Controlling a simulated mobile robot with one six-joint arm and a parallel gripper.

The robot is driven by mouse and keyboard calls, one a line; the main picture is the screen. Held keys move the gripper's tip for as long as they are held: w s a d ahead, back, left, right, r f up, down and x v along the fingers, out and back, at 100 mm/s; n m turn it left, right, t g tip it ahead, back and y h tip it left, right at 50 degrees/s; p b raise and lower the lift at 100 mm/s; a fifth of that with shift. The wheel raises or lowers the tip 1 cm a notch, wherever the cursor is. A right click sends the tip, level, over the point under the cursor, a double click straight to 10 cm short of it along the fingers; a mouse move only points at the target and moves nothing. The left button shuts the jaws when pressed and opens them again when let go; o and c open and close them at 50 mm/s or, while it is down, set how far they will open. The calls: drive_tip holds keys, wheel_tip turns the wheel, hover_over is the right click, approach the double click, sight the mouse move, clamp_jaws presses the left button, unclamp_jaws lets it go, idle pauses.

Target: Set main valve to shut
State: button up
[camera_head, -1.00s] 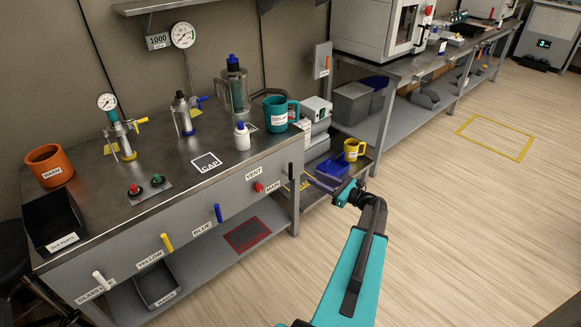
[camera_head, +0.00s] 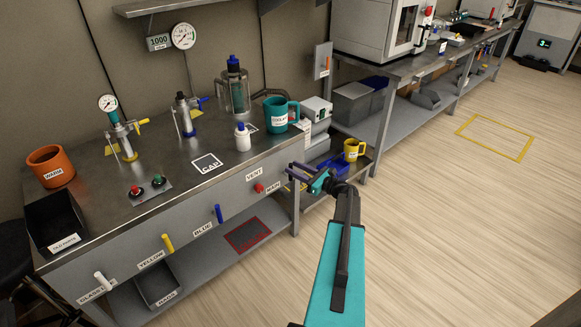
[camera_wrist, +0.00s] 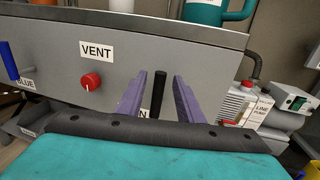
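The main valve's black lever (camera_wrist: 158,97) stands roughly upright on the bench front in the wrist view. Its MAIN label (camera_head: 273,186) shows in the head view and is mostly covered in the wrist view, leaving an "N". My gripper (camera_wrist: 168,76) is open, with one purple finger on each side of the lever and visible gaps to it. In the head view my gripper (camera_head: 291,172) is at the right end of the bench front and hides the lever. I cannot tell how deep the lever sits between the fingers.
The red VENT knob (camera_wrist: 91,82) is left of my gripper. Blue (camera_head: 219,213), yellow (camera_head: 168,243) and white (camera_head: 104,281) levers line the same panel. A teal mug (camera_head: 276,117) stands above on the bench. A yellow mug (camera_head: 352,150) and blue tray are to the right.

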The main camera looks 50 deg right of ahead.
drive_tip(key=shift+w+a, duration=0.15)
drive_tip(key=shift+w, duration=1.15)
clamp_jaws()
